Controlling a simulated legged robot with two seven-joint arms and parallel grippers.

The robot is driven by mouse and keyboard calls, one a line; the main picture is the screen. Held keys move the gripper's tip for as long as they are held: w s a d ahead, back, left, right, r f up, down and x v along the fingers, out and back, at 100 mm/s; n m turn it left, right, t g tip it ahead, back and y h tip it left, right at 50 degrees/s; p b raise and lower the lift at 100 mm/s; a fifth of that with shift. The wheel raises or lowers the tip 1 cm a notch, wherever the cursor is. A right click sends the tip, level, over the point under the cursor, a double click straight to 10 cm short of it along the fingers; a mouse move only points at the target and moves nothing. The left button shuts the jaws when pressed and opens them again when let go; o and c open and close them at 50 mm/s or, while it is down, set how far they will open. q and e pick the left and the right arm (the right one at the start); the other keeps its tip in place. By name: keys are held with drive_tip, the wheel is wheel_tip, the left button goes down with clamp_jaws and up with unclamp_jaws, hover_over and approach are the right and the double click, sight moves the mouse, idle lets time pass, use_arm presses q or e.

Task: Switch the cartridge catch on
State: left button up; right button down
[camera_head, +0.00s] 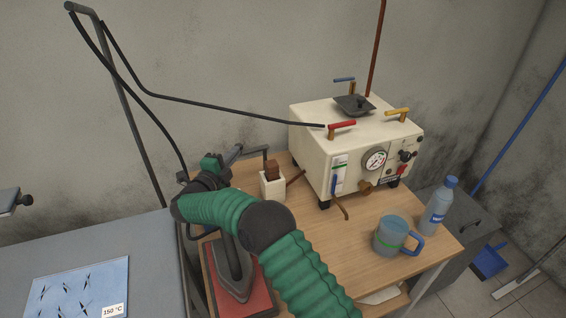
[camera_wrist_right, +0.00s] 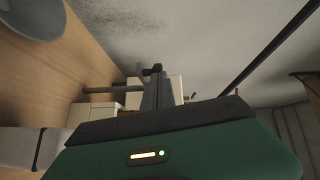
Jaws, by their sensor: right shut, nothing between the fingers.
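I cannot tell for sure which part is the cartridge catch. A small cream block with a brown upright piece (camera_head: 272,171) stands on the wooden table, close to my right gripper. A cream pneumatic unit (camera_head: 312,147) stands behind it to the right, with red (camera_head: 342,125), yellow (camera_head: 398,113) and blue (camera_head: 344,79) handles on top and a gauge (camera_head: 375,160) in front. My right gripper (camera_head: 255,150) is shut and empty, just above and behind the cream block; contact cannot be told. Its shut fingers (camera_wrist_right: 154,78) show in the right wrist view, with cream surfaces beyond.
An iron (camera_head: 235,282) rests on a red pad (camera_head: 262,296), partly behind my right arm. A blue mug (camera_head: 390,235) and a bottle (camera_head: 438,207) stand at the table's right. A black hose (camera_head: 210,105) crosses to the red handle. A grey board (camera_head: 110,242) lies left.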

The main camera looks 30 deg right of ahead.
drive_tip(key=shift+w+a+r+b, duration=0.1)
drive_tip(key=shift+w+r+b, duration=0.1)
drive_tip(key=shift+w, duration=0.25)
drive_tip(key=shift+w+a+r+b, duration=0.1)
drive_tip(key=shift+w+b, duration=0.05)
drive_tip(key=shift+w, duration=0.25)
